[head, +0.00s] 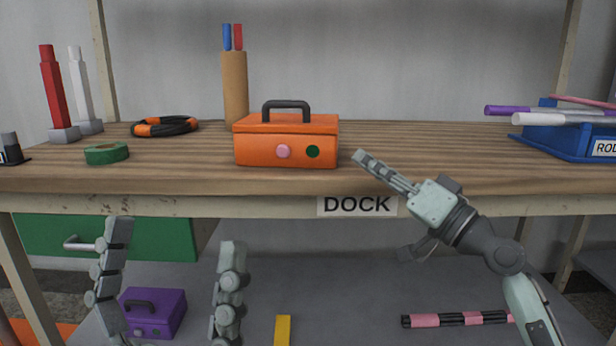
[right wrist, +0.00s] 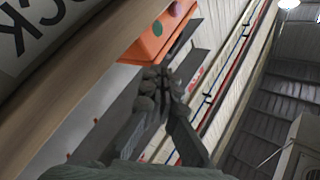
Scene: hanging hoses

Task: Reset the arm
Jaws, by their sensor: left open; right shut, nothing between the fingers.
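My right gripper (head: 362,156) is shut and empty, with its fingertips pointing up and left in front of the bench edge, just right of the orange toolbox (head: 250,155). In the right wrist view its fingers (right wrist: 158,85) are together, and the orange toolbox (right wrist: 150,45) shows beyond them. I cannot tell the exact gap between the fingertips and the toolbox. My left gripper (head: 172,235) is open and empty at the lower left, its two fingers wide apart in front of the bench. The arm behind the left gripper is out of view.
Below are a green drawer (head: 165,240), a purple toolbox (head: 165,312) and a striped rod (head: 455,319).

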